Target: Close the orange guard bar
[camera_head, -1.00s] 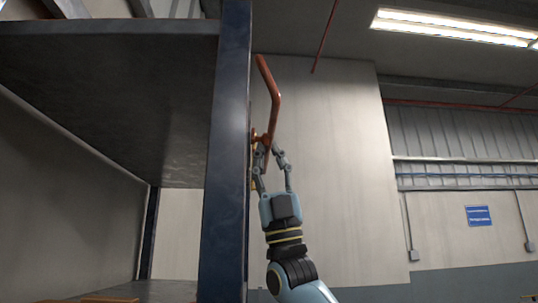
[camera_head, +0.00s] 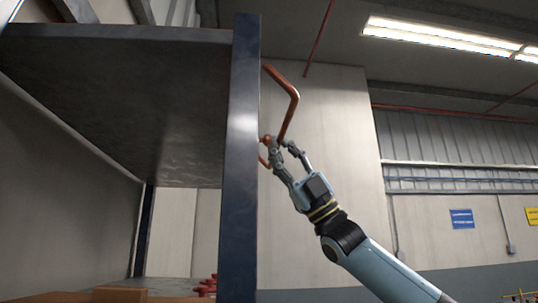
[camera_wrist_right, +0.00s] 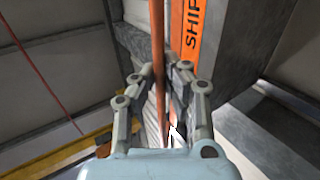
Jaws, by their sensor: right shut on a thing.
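The orange guard bar (camera_head: 290,108) is a bent rod that reaches out to the right of the dark blue rack upright (camera_head: 241,170), near the top of the head view. My right gripper (camera_head: 283,148) is shut on the lower part of the bar, just right of the upright. In the right wrist view, the bar (camera_wrist_right: 158,45) runs lengthwise between the two fingers of my right gripper (camera_wrist_right: 161,80). The bar's mount at the upright is partly hidden by the fingers. My left gripper is not in view.
A grey shelf (camera_head: 120,100) spans the left, above a lower level holding a cardboard-coloured box (camera_head: 120,294) and red items (camera_head: 207,286). The wrist view shows an orange label (camera_wrist_right: 188,40) close beside the bar. The space right of my arm is open up to the wall.

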